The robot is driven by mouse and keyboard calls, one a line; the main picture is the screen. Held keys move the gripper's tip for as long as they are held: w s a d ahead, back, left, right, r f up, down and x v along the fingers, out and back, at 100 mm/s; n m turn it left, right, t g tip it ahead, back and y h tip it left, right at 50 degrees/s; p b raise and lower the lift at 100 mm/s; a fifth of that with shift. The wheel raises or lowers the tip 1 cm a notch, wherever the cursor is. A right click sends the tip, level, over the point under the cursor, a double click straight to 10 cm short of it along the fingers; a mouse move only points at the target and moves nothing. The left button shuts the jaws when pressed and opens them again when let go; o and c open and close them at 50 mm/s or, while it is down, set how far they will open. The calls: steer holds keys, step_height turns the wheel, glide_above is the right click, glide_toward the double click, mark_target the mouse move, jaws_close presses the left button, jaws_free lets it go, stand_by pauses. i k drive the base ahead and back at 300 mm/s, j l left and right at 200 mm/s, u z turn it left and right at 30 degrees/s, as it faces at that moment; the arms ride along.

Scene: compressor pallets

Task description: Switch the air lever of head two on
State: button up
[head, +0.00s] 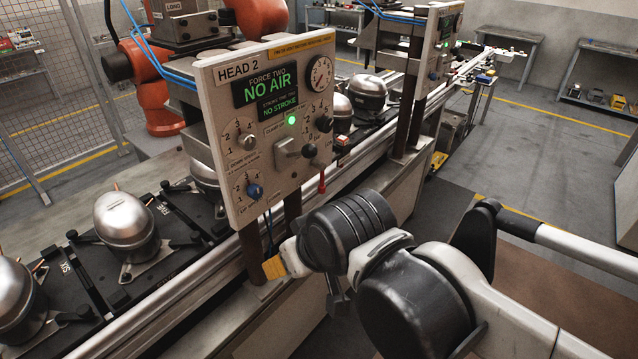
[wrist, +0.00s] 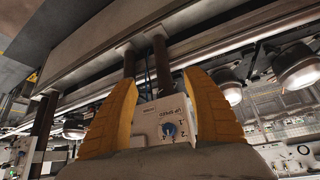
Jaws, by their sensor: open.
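The Head 2 panel (head: 262,165) is a beige box with a green display (head: 268,88) reading "NO AIR" and "NO STROKE". A small red handle (head: 322,181) hangs at the panel's lower right edge; I cannot tell for sure which of the two is the air lever. My gripper (head: 273,267) is below and in front of the panel, touching nothing I can see. In the wrist view its two yellow fingers (wrist: 161,100) are spread, with the panel (wrist: 155,112) and its blue knob (wrist: 168,129) beyond them.
The panel stands on dark posts (head: 251,250) beside a conveyor rail (head: 190,285). Silver compressors (head: 126,220) sit on black pallets behind it. A second panel (head: 437,50) stands farther back. An orange robot arm (head: 155,92) is behind. Floor at the right is open.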

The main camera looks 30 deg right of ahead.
mark_target(322, 180)
steer(key=k+j, duration=0.1)
steer(key=j, duration=0.35)
steer(key=j+z, duration=0.1)
steer(key=j, duration=0.35)
steer(key=k+j, duration=0.15)
steer(key=j, duration=0.3)
